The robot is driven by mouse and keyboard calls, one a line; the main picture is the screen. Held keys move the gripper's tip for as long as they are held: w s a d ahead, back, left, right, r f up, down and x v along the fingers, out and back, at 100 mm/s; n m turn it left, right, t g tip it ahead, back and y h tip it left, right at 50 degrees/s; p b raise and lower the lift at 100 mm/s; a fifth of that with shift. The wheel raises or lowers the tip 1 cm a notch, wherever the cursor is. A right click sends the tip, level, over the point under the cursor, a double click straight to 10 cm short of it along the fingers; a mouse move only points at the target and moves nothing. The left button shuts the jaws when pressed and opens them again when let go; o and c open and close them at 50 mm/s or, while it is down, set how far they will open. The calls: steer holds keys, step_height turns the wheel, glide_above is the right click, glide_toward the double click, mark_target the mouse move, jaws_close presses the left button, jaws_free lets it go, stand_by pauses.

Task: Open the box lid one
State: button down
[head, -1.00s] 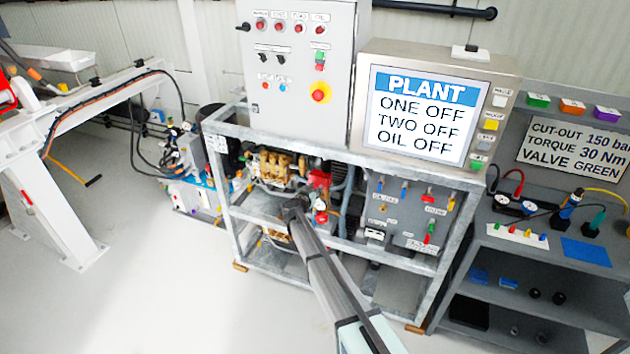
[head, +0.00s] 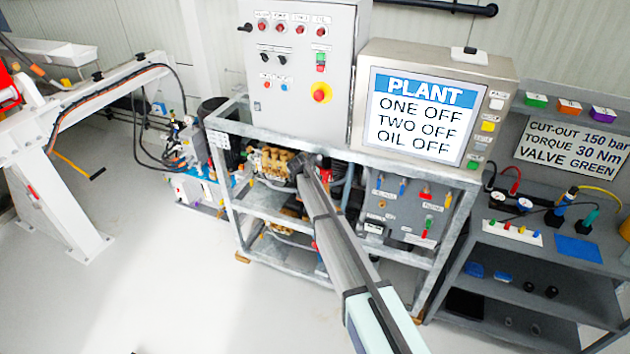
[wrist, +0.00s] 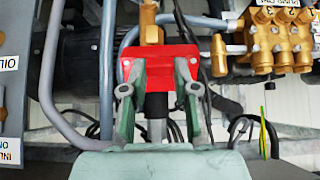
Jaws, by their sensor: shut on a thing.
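In the wrist view a red part (wrist: 160,64) with a broad flat top lies between the fingers of my gripper (wrist: 160,88). It may be box lid one; I cannot tell for certain. The two grey-green fingers close on its left and right sides. Below it a dark cylinder shows between the fingers. In the head view my gripper (head: 304,165) reaches into the upper level of the pump frame, right of the brass pump (head: 271,161).
The grey metal frame (head: 290,141) surrounds the pumps. A grey valve panel (head: 402,208) stands to the right. The floor in front is clear.

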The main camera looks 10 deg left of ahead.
steer(key=shift+w+r+g, duration=0.2)
steer(key=shift+r+g, duration=0.2)
steer(key=shift+g, duration=0.1)
steer(key=c, duration=0.9)
jaws_free()
steer(key=shift+s, duration=0.1)
steer(key=v, duration=1.2)
steer(key=shift+d+r, duration=0.1)
steer(key=shift+d, duration=0.1)
